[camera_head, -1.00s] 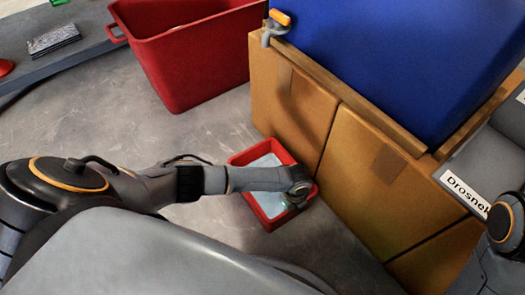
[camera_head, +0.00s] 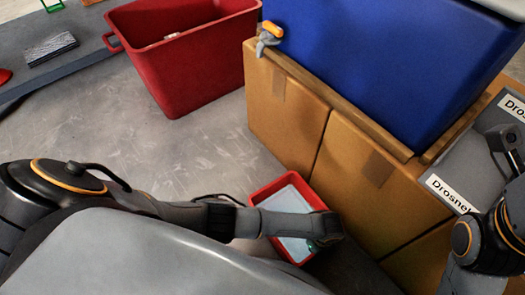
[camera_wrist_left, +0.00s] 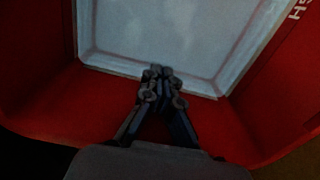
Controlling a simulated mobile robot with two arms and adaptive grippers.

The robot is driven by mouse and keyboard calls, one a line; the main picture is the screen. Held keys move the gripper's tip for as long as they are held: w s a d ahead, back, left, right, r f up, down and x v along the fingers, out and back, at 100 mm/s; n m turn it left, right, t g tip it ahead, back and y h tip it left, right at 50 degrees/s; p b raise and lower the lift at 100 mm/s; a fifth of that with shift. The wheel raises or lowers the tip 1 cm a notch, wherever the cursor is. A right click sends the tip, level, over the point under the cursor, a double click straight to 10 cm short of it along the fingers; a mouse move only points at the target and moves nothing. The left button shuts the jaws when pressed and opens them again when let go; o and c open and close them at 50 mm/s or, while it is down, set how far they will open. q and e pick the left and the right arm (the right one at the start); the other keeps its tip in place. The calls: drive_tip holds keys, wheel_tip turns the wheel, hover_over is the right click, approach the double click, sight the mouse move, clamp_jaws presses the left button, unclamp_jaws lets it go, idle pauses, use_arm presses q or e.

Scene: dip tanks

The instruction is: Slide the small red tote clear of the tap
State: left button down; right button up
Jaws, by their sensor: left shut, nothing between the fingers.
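The small red tote (camera_head: 262,194) stands on the floor beside the cardboard boxes, with a pale surface inside. Its red inner wall (camera_wrist_left: 240,120) fills much of the left wrist view. The tap (camera_head: 268,38), grey with an orange handle, sits at the blue tank's lower left corner, above and left of the tote in the head view. My left arm reaches across the tote. My left gripper (camera_wrist_left: 158,78) is shut and empty, its fingertips at the tote's inside; I cannot tell whether they touch the wall. In the head view its fingers are mostly hidden. My right arm shows at the right edge, its fingers out of view.
A large red tote (camera_head: 190,70) stands at the back left. The blue tank (camera_head: 380,60) rests on cardboard boxes (camera_head: 350,180). Grey floor (camera_head: 170,145) is clear left of the small tote.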

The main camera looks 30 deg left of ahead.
use_arm(q)
drive_tip(key=shift+d, duration=0.1)
wheel_tip(320, 180, up, 12)
idle(0.8)
